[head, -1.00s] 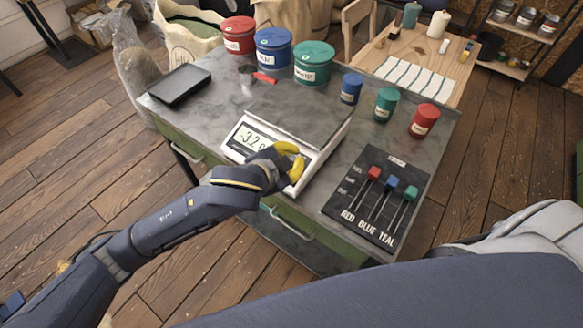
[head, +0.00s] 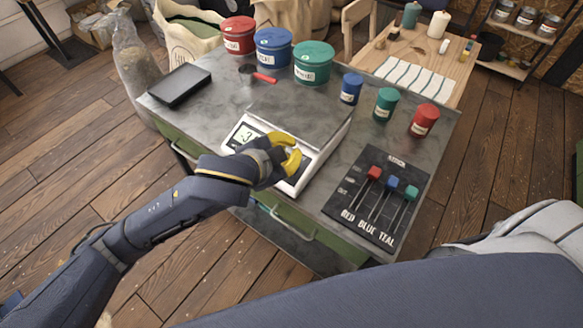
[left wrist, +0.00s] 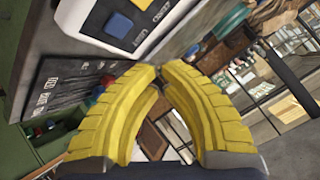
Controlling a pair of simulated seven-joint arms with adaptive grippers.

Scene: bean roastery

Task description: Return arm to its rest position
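My left gripper (head: 290,158) has yellow fingers and hangs in front of the white digital scale (head: 318,168), over its front edge and partly hiding its display. In the left wrist view the fingertips (left wrist: 161,70) come together with nothing between them, so it looks shut and empty. The scale's front with a blue button (left wrist: 118,23) shows just beyond the fingers there. The scale's plate (head: 300,112) is bare. My left arm comes in from the lower left. My right gripper is not in view.
The grey table carries a black tray (head: 180,85), a red-handled scoop (head: 264,78), large canisters (head: 313,63), small canisters (head: 385,104) and a black panel with red, blue and teal sliders (head: 378,200). Open wooden floor (head: 90,170) lies to the left.

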